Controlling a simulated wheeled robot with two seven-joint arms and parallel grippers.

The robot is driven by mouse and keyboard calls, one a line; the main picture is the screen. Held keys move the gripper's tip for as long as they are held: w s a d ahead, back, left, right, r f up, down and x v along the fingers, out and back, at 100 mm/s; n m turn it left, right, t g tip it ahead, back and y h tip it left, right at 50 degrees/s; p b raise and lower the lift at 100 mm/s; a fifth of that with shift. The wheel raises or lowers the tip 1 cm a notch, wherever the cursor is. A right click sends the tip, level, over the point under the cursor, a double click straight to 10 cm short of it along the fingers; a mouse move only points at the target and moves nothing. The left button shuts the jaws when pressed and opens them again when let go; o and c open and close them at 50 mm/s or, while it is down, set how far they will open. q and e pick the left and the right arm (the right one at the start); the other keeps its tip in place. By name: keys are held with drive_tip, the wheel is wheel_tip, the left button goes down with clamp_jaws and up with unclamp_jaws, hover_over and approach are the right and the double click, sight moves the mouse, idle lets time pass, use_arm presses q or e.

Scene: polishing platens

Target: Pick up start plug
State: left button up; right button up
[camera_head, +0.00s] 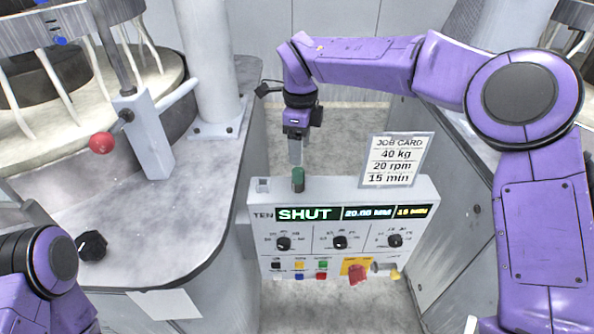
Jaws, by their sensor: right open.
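A short dark green plug (298,179), which I take to be the start plug, stands upright on the top of the grey control box (340,187), near its left end. My right gripper (295,160) points down just above the plug. Its fingers are seen edge-on and overlap; the gripper is open, with the plug below the tips. I cannot tell whether the tips touch the plug. My left arm shows at the lower left, but its gripper is not in view.
A job card (396,160) stands on the box behind its right half. The box front has a lit display, dials and a red knob (358,274). A polishing machine with a red ball lever (102,143) and a black knob (92,245) fills the left.

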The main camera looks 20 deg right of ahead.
sight(298, 170)
drive_tip(key=shift+s+f, duration=0.25)
drive_tip(key=shift+f, duration=0.35)
drive_tip(key=shift+a+f, duration=0.15)
drive_tip(key=shift+f, duration=0.2)
drive_tip(key=f+p, duration=0.1)
drive_tip(key=f, duration=0.1)
drive_tip(key=w+f+p, duration=0.1)
drive_tip(key=f, duration=0.1)
drive_tip(key=shift+f, duration=0.3)
drive_tip(key=shift+s+f, duration=0.15)
drive_tip(key=shift+f, duration=0.2)
drive_tip(key=c, duration=1.1)
